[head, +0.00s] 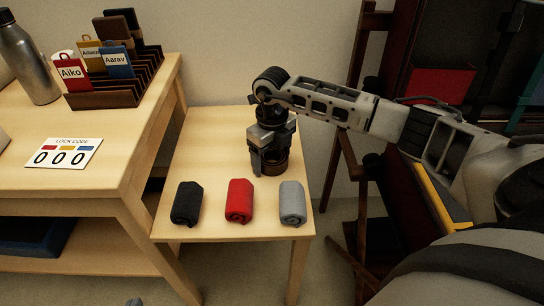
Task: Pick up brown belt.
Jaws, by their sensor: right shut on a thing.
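The brown belt (296,164) is a dark brown coil at the back right of the small wooden table, in the head view. My right gripper (268,164) comes down over it from above and is shut on it. The gripper hides the coil's left and upper parts. I cannot tell whether the belt still touches the tabletop. My left gripper does not show clearly; only a tiny grey piece at the bottom edge is visible, and I cannot tell what it is.
Rolled black (187,203), red (239,201) and grey (292,203) cloths lie along the small table's (207,146) front edge. A higher desk (125,178) stands left with a card rack (125,92), bottle (28,62) and code card (63,153). An open suitcase (437,82) stands right.

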